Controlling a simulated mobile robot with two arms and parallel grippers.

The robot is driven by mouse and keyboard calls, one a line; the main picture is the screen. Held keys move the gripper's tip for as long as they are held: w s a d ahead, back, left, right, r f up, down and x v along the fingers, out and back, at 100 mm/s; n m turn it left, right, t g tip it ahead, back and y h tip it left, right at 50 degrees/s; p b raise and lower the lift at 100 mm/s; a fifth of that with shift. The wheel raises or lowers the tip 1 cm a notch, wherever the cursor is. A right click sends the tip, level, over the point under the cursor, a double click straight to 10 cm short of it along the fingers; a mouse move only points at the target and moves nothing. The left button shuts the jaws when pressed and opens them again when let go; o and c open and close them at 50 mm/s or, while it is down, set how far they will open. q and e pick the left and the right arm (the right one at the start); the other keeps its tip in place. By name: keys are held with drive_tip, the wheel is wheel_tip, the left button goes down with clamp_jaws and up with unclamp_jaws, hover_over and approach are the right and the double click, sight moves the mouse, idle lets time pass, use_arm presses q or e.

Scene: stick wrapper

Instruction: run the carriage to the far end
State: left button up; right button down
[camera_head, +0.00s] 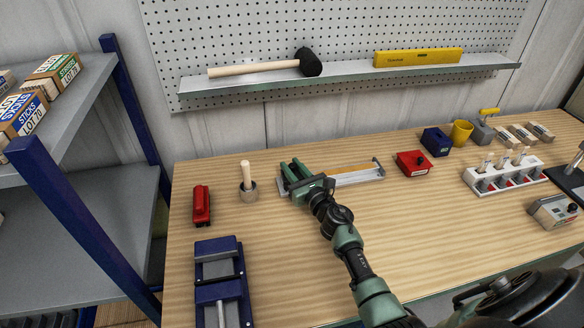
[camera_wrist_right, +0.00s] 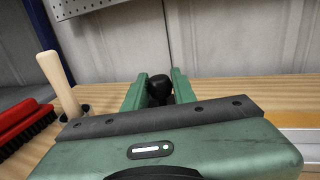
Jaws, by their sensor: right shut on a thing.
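A low metal track (camera_head: 355,178) with an orange-yellow strip lies toward the back of the bench, left of its middle. My right gripper (camera_head: 290,168) is over the left end of this track. In the right wrist view my right gripper (camera_wrist_right: 157,85) is shut on a black knob (camera_wrist_right: 159,88), which stands between its two green fingers. The carriage body under the knob is hidden by the gripper. Part of the track (camera_wrist_right: 300,133) shows at the right edge of the wrist view. My left gripper is not in view.
A cup with a wooden handle (camera_head: 248,190) stands close left of the gripper, a red brush (camera_head: 201,206) farther left. A blue fixture (camera_head: 220,290) lies at the front left. A red box (camera_head: 413,163) stands beyond the track's right end. The front middle bench is clear.

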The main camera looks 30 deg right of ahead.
sight(329, 172)
drive_tip(key=s+d+b, duration=0.1)
drive_tip(key=d, duration=0.2)
drive_tip(key=s+d+b, duration=0.1)
drive_tip(key=d, duration=0.3)
drive_tip(key=s+d+b, duration=0.1)
drive_tip(key=d+b, duration=0.1)
drive_tip(key=d, duration=0.2)
drive_tip(key=shift+d+f, duration=0.1)
drive_tip(key=shift+f, duration=0.2)
drive_tip(key=s+d+b, duration=0.1)
drive_tip(key=d+b, duration=0.1)
drive_tip(key=d, duration=0.1)
drive_tip(key=s+d+b, duration=0.1)
drive_tip(key=d+b, duration=0.1)
drive_tip(key=d, duration=0.2)
drive_tip(key=d+b, duration=0.2)
drive_tip(key=d, duration=0.2)
drive_tip(key=shift+s+r+b, duration=0.15)
drive_tip(key=shift+s+b, duration=0.15)
drive_tip(key=shift+s, duration=0.1)
drive_tip(key=shift+s+d+r+b, duration=0.2)
drive_tip(key=shift+d+b, duration=0.1)
drive_tip(key=shift+d, duration=0.45)
drive_tip(key=c, duration=1.1)
unclamp_jaws()
drive_tip(key=shift+c, duration=0.2)
drive_tip(key=shift+s, duration=0.1)
